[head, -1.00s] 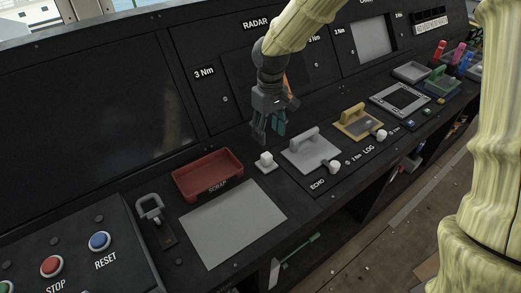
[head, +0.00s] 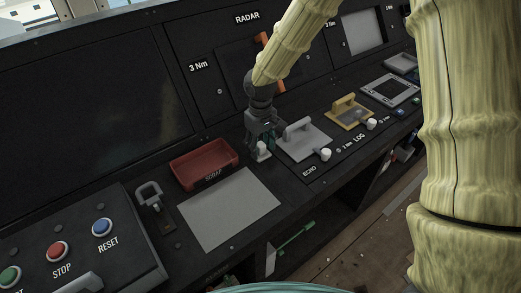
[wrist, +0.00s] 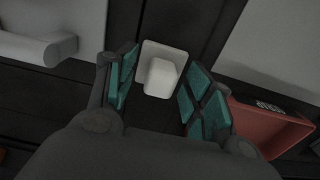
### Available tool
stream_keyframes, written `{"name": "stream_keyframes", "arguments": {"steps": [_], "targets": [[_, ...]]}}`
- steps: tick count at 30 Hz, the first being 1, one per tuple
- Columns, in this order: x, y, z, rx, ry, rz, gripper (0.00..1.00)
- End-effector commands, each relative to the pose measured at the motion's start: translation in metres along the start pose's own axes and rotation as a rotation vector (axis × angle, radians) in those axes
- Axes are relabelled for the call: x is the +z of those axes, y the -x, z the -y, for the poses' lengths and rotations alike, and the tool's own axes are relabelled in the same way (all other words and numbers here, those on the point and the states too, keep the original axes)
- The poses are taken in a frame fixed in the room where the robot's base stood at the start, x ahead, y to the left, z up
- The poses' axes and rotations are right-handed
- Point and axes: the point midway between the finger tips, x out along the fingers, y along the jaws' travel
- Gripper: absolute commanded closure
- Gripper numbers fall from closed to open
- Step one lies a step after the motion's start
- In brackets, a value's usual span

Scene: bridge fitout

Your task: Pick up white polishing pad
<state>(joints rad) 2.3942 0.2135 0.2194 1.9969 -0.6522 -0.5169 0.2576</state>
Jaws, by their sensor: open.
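The white polishing pad (wrist: 161,72) is a small white square base with a raised white block on top. In the wrist view it lies at the upper middle, between and just beyond the teal-padded fingers. In the head view the pad (head: 263,150) sits on the dark console between the red scrap tray and the grey handled plate, partly hidden by my gripper. My gripper (head: 262,143) is low over the pad, pointing down. In the wrist view my gripper (wrist: 155,92) is open, with one finger to each side of the pad; I cannot tell whether they touch it.
The red scrap tray (head: 204,177) is close on the left in the head view. The grey handled plate (head: 303,148) is close on the right. A blank grey sheet (head: 228,212) lies in front. A yellow handled plate (head: 350,112) and white knobs stand farther right.

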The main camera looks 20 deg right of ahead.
Motion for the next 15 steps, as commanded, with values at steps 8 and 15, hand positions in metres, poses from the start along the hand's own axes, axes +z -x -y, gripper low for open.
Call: {"name": "stream_keyframes", "arguments": {"steps": [8, 15], "targets": [[0.0002, -0.0090, 0.0001, 0.000, 0.001, -0.001, 0.48], [0.0003, -0.0088, 0.0001, 0.000, 0.001, -0.001, 0.70]]}}
